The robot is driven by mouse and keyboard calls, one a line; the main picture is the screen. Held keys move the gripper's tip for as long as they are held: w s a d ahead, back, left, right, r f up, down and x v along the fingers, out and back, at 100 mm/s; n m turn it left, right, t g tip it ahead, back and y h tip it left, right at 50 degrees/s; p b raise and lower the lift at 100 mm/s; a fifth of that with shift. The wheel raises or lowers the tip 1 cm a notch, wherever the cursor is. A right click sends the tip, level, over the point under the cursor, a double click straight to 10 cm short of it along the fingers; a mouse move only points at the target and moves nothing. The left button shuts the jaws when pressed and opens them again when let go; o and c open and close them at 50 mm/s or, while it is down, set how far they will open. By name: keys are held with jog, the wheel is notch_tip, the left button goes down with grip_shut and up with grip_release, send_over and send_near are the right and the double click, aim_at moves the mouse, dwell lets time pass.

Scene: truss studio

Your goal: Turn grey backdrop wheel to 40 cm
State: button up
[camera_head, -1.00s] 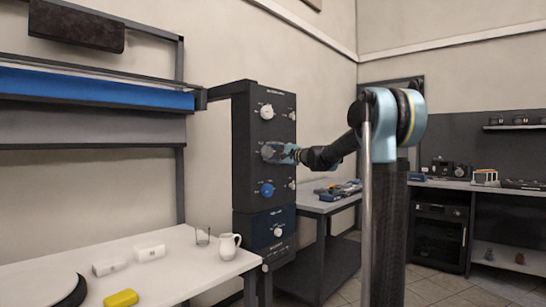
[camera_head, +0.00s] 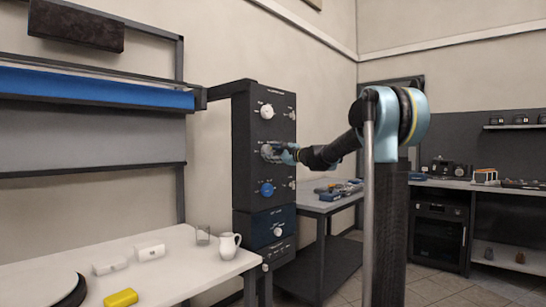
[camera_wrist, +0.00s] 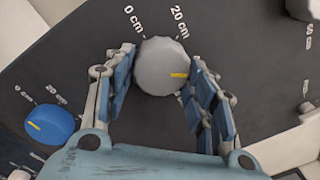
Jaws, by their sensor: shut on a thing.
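The grey wheel (camera_wrist: 163,66) is a ribbed round knob on the dark control panel (camera_head: 243,185). In the wrist view its yellow mark points right, clockwise past the printed "20 cm" label. A "0 cm" label is at its upper left; labels further round are hidden by my fingers. My gripper (camera_wrist: 160,72) is shut on the grey wheel, one blue-padded finger on each side. In the head view my gripper (camera_head: 280,153) reaches the panel's middle wheel from the right. The grey backdrop (camera_head: 90,145) hangs at the left with a dark bar along its bottom.
A blue wheel (camera_wrist: 49,124) sits below the grey one, and a white wheel (camera_head: 267,111) above it. A blue backdrop (camera_head: 95,88) and a dark rolled one (camera_head: 75,27) hang at the left.

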jog(key=shift+s+f, duration=0.1)
jog(key=o, duration=1.1)
jog(key=shift+c, duration=0.2)
jog(key=shift+s+d, duration=0.25)
jog(key=shift+d, duration=0.15)
jog(key=v, duration=1.1)
jog(key=shift+w, duration=0.1)
